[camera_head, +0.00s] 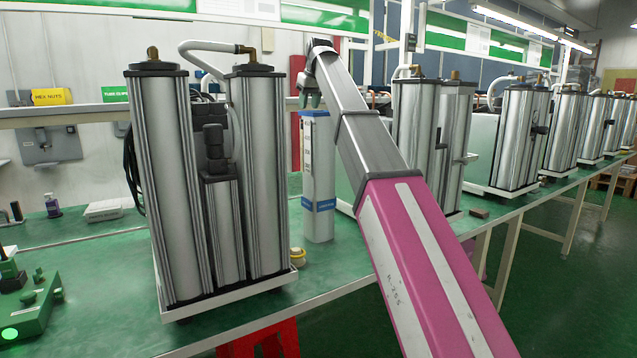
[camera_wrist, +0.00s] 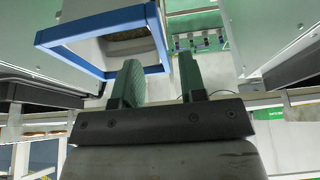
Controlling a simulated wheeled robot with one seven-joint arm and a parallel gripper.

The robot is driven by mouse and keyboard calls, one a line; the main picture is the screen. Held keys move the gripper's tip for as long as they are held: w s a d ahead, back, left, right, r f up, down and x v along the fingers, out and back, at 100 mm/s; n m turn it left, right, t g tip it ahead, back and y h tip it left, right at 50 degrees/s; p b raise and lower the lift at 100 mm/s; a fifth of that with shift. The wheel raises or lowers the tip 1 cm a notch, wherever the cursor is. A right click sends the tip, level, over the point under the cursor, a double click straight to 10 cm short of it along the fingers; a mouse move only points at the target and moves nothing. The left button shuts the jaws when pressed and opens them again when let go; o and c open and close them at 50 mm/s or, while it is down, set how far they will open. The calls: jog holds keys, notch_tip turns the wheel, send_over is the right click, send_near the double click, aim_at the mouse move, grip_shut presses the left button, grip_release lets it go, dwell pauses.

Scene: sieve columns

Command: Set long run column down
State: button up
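A tall white box column (camera_head: 319,165) with a blue top edge and a blue band, apparently the long run column, stands upright on the green bench (camera_head: 335,262). My gripper (camera_head: 309,101) is above its top, pointing down. In the wrist view the column's blue square rim (camera_wrist: 98,26) is at upper left, with grey-brown material visible inside. My gripper's two green fingers (camera_wrist: 158,82) are apart with nothing held between them. The left finger overlaps the rim's lower right corner in the picture; I cannot tell whether they touch.
A metal twin-cylinder unit (camera_head: 225,180) on a white tray stands left of the column, close by. Another cylinder unit (camera_head: 432,140) stands to the right, partly behind my arm. A small yellow-and-white roll (camera_head: 297,256) lies near the column's foot. Green equipment (camera_head: 30,300) is at the left front.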

aim_at(306, 115)
jog(key=x, duration=0.5)
jog(key=shift+s, duration=0.15)
grip_shut()
jog(key=shift+r, duration=0.1)
dwell(1.1)
